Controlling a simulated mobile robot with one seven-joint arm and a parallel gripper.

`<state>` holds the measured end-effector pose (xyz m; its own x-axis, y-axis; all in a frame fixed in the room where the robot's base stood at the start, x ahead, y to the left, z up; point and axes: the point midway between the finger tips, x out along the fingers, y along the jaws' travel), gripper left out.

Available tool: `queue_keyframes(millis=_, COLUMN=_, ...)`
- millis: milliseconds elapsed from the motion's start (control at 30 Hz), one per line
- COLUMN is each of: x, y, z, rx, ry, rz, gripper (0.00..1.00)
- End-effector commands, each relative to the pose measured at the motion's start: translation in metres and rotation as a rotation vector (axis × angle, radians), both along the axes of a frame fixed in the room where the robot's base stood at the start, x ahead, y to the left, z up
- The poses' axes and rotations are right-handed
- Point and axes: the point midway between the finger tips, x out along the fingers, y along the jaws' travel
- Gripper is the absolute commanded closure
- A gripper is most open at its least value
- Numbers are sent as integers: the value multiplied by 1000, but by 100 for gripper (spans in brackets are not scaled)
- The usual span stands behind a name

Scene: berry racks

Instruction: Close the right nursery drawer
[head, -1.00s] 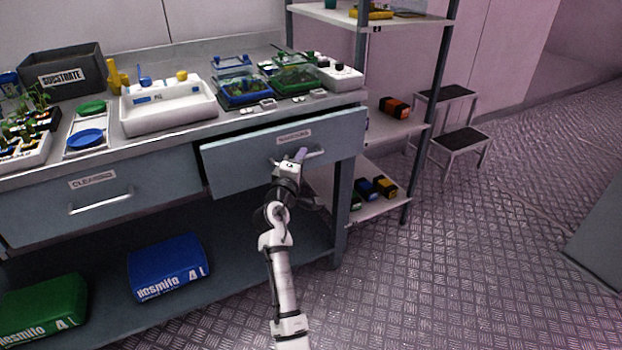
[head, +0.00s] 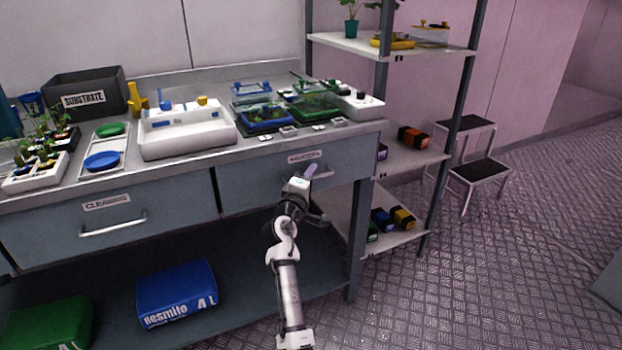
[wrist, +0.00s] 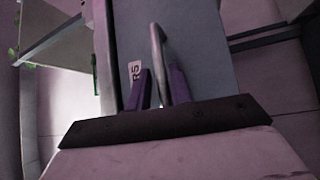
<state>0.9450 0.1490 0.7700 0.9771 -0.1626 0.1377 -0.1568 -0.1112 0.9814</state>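The right drawer (head: 250,188), with a label above its handle, sits under the worktop; its front looks about flush with the bench. Its bar handle (head: 322,172) is partly hidden by my gripper (head: 312,172). In the wrist view, the drawer front (wrist: 205,50) fills the middle and the handle (wrist: 157,50) stands between the two purple fingers of my gripper (wrist: 160,88). The fingers are apart, one on each side of the bar. I cannot tell whether either touches it.
The left drawer labelled CLEANING (head: 150,215) is shut. A white tub (head: 185,135), a SUBSTRATE bin (head: 85,95) and plant trays stand on the worktop (head: 180,165). A shelf rack (head: 440,155) and a step stool (head: 475,170) stand to the right. The floor in front is open.

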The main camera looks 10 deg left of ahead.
Motion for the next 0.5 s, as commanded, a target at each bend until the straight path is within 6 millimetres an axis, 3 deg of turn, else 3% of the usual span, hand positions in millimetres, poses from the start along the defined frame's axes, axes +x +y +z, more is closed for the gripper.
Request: queue_keyframes(millis=500, x=0, y=1, z=-8, rx=-1, ry=13, rz=0, gripper=68)
